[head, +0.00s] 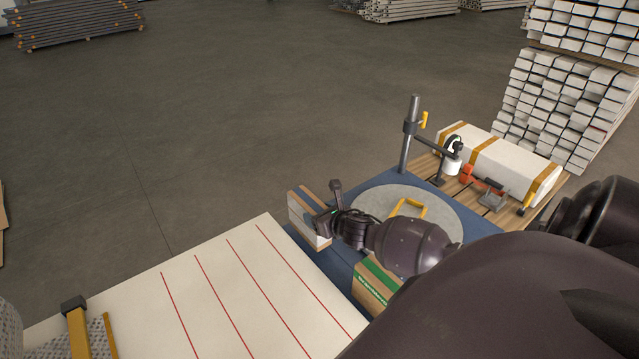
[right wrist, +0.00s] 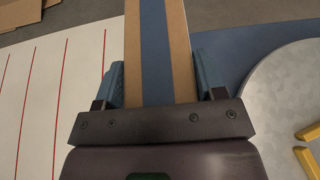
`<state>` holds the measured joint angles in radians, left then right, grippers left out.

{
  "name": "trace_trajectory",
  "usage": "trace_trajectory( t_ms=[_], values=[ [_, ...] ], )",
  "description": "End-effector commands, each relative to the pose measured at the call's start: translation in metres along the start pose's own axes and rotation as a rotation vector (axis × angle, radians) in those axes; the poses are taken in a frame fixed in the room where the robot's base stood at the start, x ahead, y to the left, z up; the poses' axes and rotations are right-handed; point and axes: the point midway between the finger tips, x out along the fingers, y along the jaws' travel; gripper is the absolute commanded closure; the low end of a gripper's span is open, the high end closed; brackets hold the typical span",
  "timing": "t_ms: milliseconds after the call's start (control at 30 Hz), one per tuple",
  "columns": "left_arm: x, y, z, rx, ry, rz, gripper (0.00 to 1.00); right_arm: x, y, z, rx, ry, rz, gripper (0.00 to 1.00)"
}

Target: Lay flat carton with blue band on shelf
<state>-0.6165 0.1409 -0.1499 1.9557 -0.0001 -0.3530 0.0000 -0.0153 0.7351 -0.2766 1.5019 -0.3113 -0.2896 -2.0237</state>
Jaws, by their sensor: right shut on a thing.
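The carton with the blue band (head: 303,206) is brown with a blue stripe along its narrow side; a pale, greyish face points left and toward me. My right gripper (head: 334,212) is shut on it from the right. In the right wrist view the carton (right wrist: 157,45) runs away from me between the fingers (right wrist: 158,82), band facing the camera. It is on edge, not flat, over the blue surface's left end; contact below is unclear. A white panel with red lines (head: 210,290), possibly the shelf, lies to its left. My left gripper is not in view.
A carton with a green band (head: 374,284) stands nearer me. A post with an arm (head: 408,135) rises behind. A yellow bar with a black end (head: 76,322) is at lower left.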

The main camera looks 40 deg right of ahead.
Motion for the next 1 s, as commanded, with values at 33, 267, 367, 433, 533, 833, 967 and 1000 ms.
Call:
trace_trajectory(
  t_ms=[33, 267, 367, 433, 533, 833, 967, 1000],
  values=[
    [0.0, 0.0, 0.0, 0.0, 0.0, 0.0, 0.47, 0.002, 0.001, -0.004, 0.003, 0.0, 0.0, 0.92],
    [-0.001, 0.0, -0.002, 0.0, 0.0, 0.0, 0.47, 0.012, 0.001, -0.026, 0.004, -0.001, 0.0, 0.92],
    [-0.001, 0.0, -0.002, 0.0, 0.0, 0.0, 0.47, 0.013, 0.0, -0.031, 0.002, -0.001, 0.0, 0.92],
    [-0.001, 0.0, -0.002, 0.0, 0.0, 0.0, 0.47, 0.014, 0.0, -0.032, 0.001, -0.002, 0.001, 0.92],
    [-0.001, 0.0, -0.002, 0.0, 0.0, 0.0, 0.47, 0.014, 0.001, -0.032, 0.001, -0.002, 0.001, 0.92],
    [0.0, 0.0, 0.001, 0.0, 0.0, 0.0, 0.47, 0.015, 0.0, -0.036, 0.001, 0.0, 0.0, 0.32],
    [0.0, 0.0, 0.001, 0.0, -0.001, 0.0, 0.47, 0.015, 0.0, -0.036, 0.001, 0.001, 0.0, 0.12],
    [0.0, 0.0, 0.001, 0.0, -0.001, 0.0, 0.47, 0.015, 0.0, -0.036, 0.001, 0.001, 0.0, 0.11]
  ],
)
